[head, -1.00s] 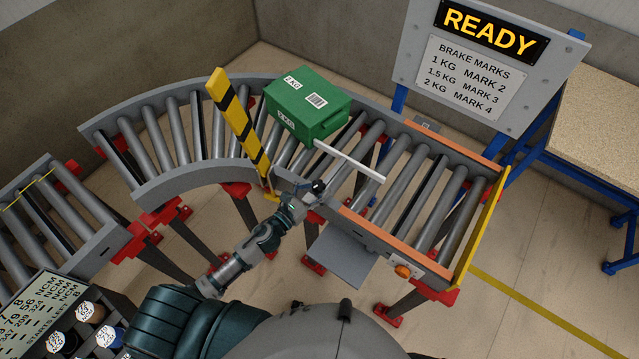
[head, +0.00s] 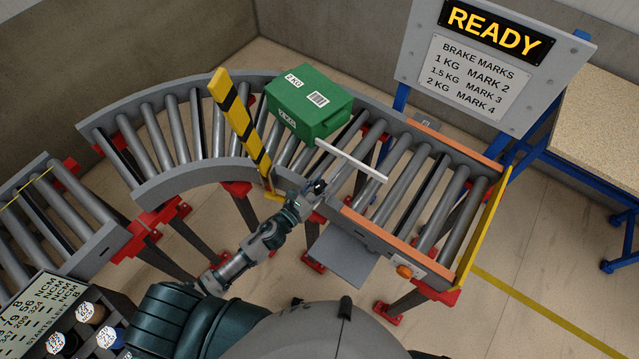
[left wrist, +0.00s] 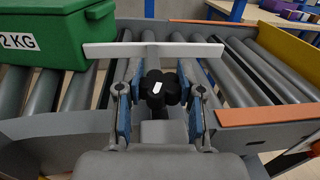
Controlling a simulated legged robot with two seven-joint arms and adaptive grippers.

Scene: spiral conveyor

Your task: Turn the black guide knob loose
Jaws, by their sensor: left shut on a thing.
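The black guide knob (left wrist: 158,90) is a lobed black knob with a white mark on top. In the left wrist view it sits between the two blue-padded fingers of my left gripper (left wrist: 157,101), which is shut on it. In the head view my left gripper (head: 312,190) is at the inner edge of the conveyor, and the knob is small and mostly hidden there. A white guide bar (head: 352,160) lies across the rollers just beyond the knob; it also shows in the left wrist view (left wrist: 192,49). My right gripper is not in view.
A green 2 KG box (head: 308,103) stands on the rollers beside the bar. A yellow-black striped arm (head: 240,128) rises left of it. A sign reading READY (head: 495,31) lists brake marks. A yellow end stop (head: 484,228) closes the conveyor at right.

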